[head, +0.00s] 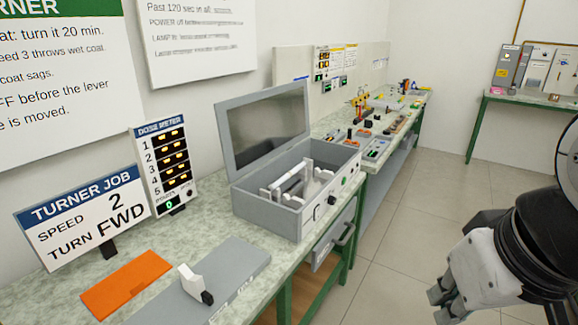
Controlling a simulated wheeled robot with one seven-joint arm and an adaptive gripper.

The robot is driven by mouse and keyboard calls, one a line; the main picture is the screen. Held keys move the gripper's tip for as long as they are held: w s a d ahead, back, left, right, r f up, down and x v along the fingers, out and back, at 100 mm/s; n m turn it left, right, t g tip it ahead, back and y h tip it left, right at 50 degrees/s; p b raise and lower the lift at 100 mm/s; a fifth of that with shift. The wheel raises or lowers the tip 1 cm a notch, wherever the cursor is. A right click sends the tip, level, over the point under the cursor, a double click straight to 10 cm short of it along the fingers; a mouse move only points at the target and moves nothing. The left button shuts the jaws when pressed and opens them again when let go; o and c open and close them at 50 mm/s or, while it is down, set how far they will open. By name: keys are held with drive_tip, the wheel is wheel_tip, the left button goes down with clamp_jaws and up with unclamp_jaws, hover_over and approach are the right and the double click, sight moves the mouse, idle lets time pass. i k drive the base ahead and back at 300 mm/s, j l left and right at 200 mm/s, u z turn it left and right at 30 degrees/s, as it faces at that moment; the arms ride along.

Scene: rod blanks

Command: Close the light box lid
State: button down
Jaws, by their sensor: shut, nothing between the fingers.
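The light box (270,217) is a grey box standing on the speckled bench in the middle of the head view. Its lid (227,108) is open and stands up at the back, tilted slightly, with a dark panel framed in grey. White holder parts (305,181) show inside the box. A dark knob and a small green light are on its front face. My gripper (440,302) is at the lower right, over the floor, pointing down and well apart from the box. It is shut and empty.
A grey plate (240,262) with a white lever (191,281) and an orange plate (127,283) lie left of the box. A dose meter (165,164) and a turner job sign (84,217) stand behind. Benches with tools continue beyond. The floor (414,195) is clear.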

sight(254, 128)
drive_tip(key=u, duration=0.25)
drive_tip(key=i+l+u, duration=0.2)
drive_tip(key=u, duration=0.2)
drive_tip(key=i+l+u, duration=0.2)
drive_tip(key=u, duration=0.25)
drive_tip(key=l, duration=0.1)
